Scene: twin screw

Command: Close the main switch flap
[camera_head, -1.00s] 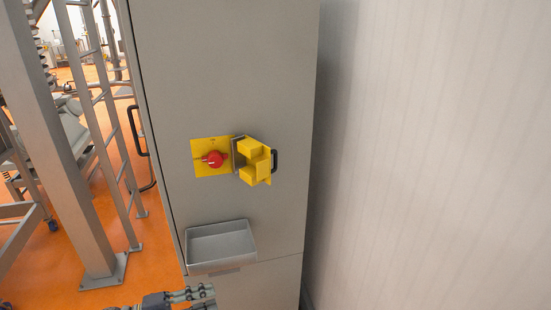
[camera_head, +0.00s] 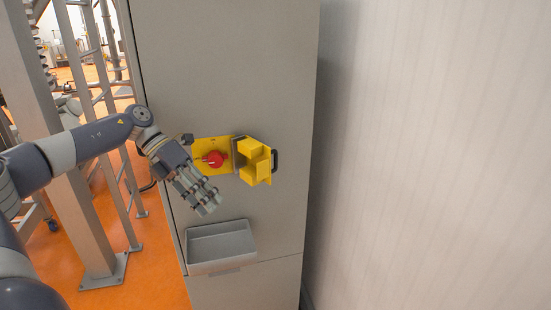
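The main switch is a red rotary knob (camera_head: 216,159) on a yellow plate (camera_head: 226,145) on the grey cabinet's front. The yellow flap (camera_head: 256,160) stands open to the right of the knob, with a dark handle (camera_head: 275,161) on its right side. My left gripper (camera_head: 206,204) is in front of the cabinet, below and left of the knob. Its fingers point down and to the right, apart from the flap, and nothing shows in them. They look extended, but how far they are opened is not clear. My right gripper is not in view.
A grey metal tray (camera_head: 221,247) sticks out from the cabinet (camera_head: 230,60) just below my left fingers. A pale wall (camera_head: 430,150) stands on the right. A metal frame (camera_head: 75,190) stands on the left over the orange floor.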

